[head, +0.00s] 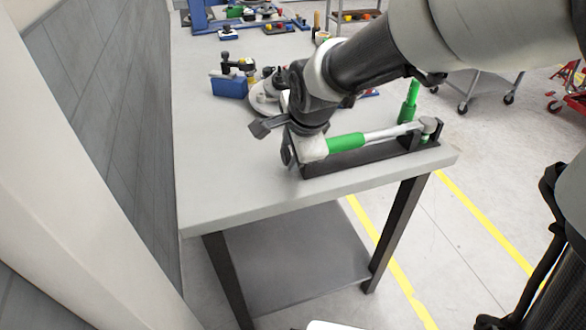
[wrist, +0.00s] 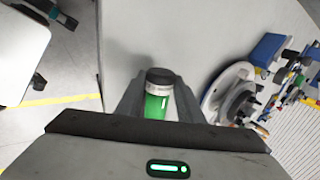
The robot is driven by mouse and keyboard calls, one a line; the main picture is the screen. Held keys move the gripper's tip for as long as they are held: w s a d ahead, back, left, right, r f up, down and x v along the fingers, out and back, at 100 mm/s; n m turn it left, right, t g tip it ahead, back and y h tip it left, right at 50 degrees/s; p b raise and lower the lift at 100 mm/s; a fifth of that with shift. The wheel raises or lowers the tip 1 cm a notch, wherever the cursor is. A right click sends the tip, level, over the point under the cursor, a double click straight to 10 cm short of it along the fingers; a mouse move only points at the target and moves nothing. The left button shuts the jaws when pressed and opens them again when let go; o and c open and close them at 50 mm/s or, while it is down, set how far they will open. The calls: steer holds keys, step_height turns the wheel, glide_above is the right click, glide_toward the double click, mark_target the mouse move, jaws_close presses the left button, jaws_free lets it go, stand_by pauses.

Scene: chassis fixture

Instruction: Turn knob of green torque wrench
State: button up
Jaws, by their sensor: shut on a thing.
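The green torque wrench (head: 346,143) lies in a black holder (head: 365,155) near the front right corner of the grey table. Its silver shaft runs right to a head by an upright green handle (head: 410,100). My gripper (head: 296,150) is at the wrench's left end. In the wrist view, my gripper (wrist: 158,105) has its two fingers on either side of the wrench's green end with its dark knob (wrist: 159,76), and is shut on it. The knob's contact with the fingers is partly hidden in the head view by my gripper.
A round white and black part (wrist: 232,95) lies on the table close to my gripper. A blue block with a black tool (head: 229,86) stands behind on the left. Several small parts and a blue frame are at the far end. The table's front left (head: 215,180) is clear.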

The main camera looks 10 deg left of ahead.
steer(key=f+t+y+b, duration=0.1)
steer(key=b, duration=0.2)
steer(key=shift+s+t, duration=0.15)
steer(key=shift+t, duration=0.15)
steer(key=shift+s+d+r+t+y+b, duration=0.15)
steer(key=shift+t+y+b, duration=0.35)
steer(key=shift+t+b, duration=0.25)
steer(key=shift+s+t+y, duration=0.1)
steer(key=shift+t+y, duration=0.3)
steer(key=shift+t, duration=0.25)
steer(key=shift+t+y, duration=0.7)
steer(key=shift+t, duration=0.3)
steer(key=o, duration=1.1)
steer(key=shift+c, duration=0.2)
steer(key=shift+d, duration=0.1)
